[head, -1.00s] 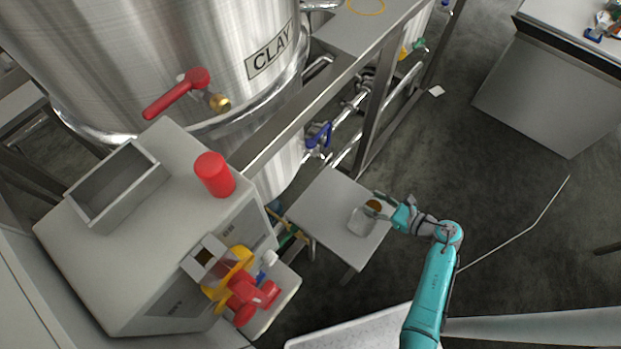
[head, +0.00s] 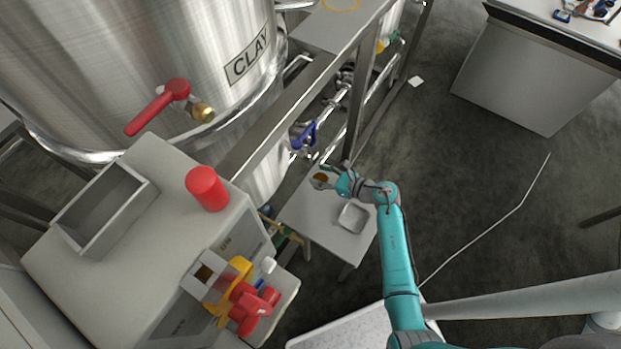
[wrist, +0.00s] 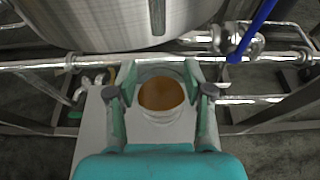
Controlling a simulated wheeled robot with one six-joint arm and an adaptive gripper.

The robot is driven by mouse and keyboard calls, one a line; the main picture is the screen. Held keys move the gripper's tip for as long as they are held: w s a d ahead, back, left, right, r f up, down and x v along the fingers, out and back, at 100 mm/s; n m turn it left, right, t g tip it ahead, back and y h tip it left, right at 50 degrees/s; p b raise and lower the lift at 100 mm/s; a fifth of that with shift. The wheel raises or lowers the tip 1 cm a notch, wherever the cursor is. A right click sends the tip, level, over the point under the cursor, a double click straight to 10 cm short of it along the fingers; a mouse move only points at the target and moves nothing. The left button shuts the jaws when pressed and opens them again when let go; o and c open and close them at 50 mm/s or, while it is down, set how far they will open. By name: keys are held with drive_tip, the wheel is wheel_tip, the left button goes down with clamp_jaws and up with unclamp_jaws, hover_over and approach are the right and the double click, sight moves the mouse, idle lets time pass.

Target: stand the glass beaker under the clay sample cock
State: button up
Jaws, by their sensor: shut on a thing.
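The glass beaker (head: 320,181), with brown contents, is between the fingers of my gripper (head: 330,177), which is shut on it. In the wrist view my gripper (wrist: 161,97) holds the beaker (wrist: 163,98) upright, open top showing, over the far part of the low grey stand. I cannot tell whether its base touches the stand. The tank marked CLAY (head: 250,62) has a red-levered cock (head: 160,105) with a brass end. A blue-handled valve (head: 304,136) sits on the pipework near the beaker; its handle also shows in the wrist view (wrist: 251,30), up and right of the beaker.
The low stand (head: 305,210) carries an empty shallow tray (head: 353,217) at its right. A steel frame rail (head: 300,95) and pipes run just beyond it. A grey cabinet (head: 150,220) with a red knob (head: 207,188) stands left.

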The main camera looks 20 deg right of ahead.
drive_tip(key=shift+w+a+f, duration=0.4)
drive_tip(key=shift+w+f, duration=0.15)
drive_tip(key=shift+f, duration=0.6)
drive_tip(key=shift+w+a+f, duration=0.4)
drive_tip(key=shift+w+f, duration=0.15)
drive_tip(key=shift+f, duration=0.65)
drive_tip(key=shift+w+a+f, duration=0.4)
drive_tip(key=shift+w+f, duration=0.15)
drive_tip(key=shift+f, duration=0.6)
drive_tip(key=o, duration=1.3)
drive_tip(key=shift+f, duration=0.15)
drive_tip(key=v, duration=1.2)
drive_tip(key=shift+r, duration=0.2)
